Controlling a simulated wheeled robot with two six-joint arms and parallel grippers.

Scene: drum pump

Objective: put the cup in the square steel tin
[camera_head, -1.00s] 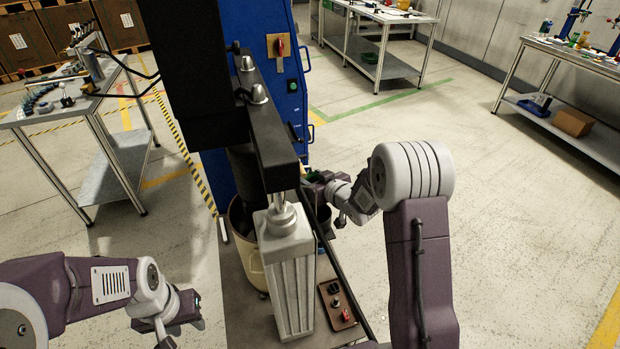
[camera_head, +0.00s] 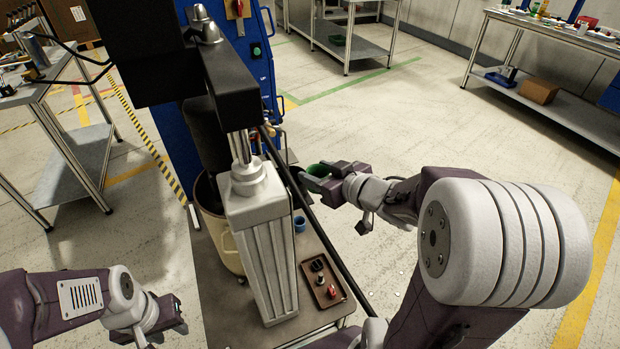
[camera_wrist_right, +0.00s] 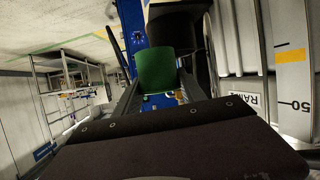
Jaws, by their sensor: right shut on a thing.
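A green cup (camera_head: 318,170) is held in my right gripper (camera_head: 322,176), right of the tall grey column and above floor level. In the right wrist view the green cup (camera_wrist_right: 155,68) sits between the fingers of my right gripper (camera_wrist_right: 158,88), which is shut on it. My left gripper (camera_head: 168,315) is at the lower left, apart from the cup, and its jaw opening cannot be made out. I cannot pick out a square steel tin in either view.
The grey column (camera_head: 262,235) and a black bar stand close left of my right gripper. A cream drum (camera_head: 215,240), a small blue cup (camera_head: 299,224) and a brown tray (camera_head: 322,277) are on the platform. Workbenches stand farther back. The floor at right is open.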

